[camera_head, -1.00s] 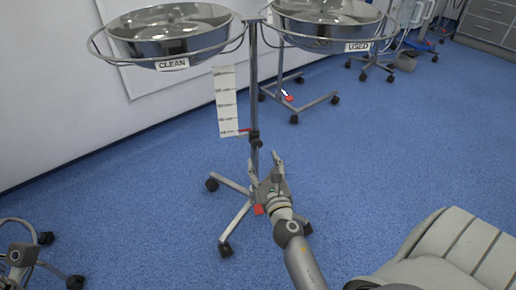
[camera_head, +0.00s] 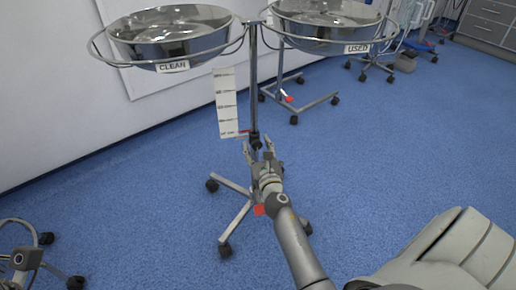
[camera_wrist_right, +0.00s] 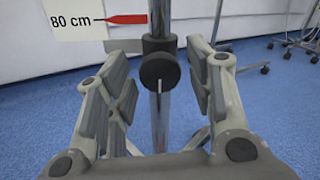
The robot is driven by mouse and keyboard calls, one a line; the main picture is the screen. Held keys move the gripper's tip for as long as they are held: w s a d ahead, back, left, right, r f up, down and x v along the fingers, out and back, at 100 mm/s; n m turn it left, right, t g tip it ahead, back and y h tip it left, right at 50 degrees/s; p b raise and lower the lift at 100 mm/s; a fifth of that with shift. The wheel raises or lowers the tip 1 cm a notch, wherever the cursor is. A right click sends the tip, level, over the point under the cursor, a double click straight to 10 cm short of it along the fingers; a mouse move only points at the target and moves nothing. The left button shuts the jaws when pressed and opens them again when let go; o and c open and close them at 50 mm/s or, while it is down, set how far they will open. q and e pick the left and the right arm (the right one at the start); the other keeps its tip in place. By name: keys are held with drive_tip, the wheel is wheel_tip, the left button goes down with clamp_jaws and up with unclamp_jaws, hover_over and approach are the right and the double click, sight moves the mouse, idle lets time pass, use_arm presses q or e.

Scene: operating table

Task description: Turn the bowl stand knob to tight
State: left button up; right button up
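The bowl stand knob (camera_wrist_right: 159,70) is a round black knob with a light line on its face, on a collar of the upright pole (camera_wrist_right: 160,125). In the head view the knob (camera_head: 257,144) sits just below the height scale. My right gripper (camera_head: 258,147) is open below and in front of it. In the right wrist view the open fingers (camera_wrist_right: 161,90) stand left and right of the knob, with gaps on both sides. No contact shows.
The stand carries a bowl labelled CLEAN (camera_head: 172,35) and one labelled USED (camera_head: 325,25). A height scale (camera_head: 226,103) with a red pointer (camera_wrist_right: 128,19) hangs left of the pole. Wheeled legs (camera_head: 236,217) spread below. Blue floor (camera_head: 400,150) lies open to the right.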

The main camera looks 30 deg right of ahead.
drive_tip(key=c, duration=0.8)
drive_tip(key=shift+o, duration=0.2)
